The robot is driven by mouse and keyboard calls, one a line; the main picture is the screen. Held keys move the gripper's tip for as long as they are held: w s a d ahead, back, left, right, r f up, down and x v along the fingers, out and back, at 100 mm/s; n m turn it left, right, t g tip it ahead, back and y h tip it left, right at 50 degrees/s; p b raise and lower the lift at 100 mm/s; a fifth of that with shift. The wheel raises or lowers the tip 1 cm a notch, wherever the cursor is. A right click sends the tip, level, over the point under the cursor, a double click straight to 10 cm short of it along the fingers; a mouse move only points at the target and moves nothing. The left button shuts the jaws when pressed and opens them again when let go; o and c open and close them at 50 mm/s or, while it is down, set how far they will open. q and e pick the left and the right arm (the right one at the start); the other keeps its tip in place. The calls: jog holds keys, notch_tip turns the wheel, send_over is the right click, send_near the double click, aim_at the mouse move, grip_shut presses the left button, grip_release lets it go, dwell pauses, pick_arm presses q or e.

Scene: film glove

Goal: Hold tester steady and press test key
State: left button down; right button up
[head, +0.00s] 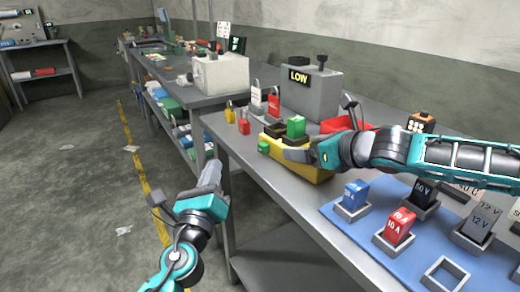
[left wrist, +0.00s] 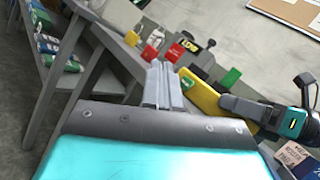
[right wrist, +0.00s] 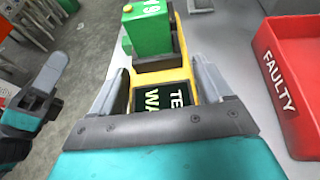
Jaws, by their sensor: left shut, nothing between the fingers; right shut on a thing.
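The yellow tester (head: 310,170) stands near the front edge of the bench. A green block (head: 296,126) sits upright in its top. A green key (head: 263,148) is on its left end; it also shows in the left wrist view (left wrist: 195,87). My right gripper (head: 298,155) is shut on the tester, its fingers on either side of the body in the right wrist view (right wrist: 162,85). A dark display (right wrist: 160,100) with partly hidden lettering lies between them. My left gripper (head: 213,172) is shut and empty, off the bench front, apart from the tester.
A blue mat (head: 335,212) with labelled blocks in holders lies at right. A red FAULTY bin (right wrist: 290,80) stands behind the tester. A grey LOW box (head: 312,95) and small red and yellow padlocks (head: 244,122) are farther back. The floor at left is mostly clear.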

aim_at(250, 166)
pick_arm(q)
jog(key=shift+w+d, duration=0.1)
jog(key=shift+w+d, duration=1.4)
jog(key=shift+d, duration=0.25)
jog(key=shift+w+d, duration=1.35)
jog(key=shift+d, duration=0.3)
jog(key=shift+d, duration=0.1)
jog(key=shift+w+d, duration=0.25)
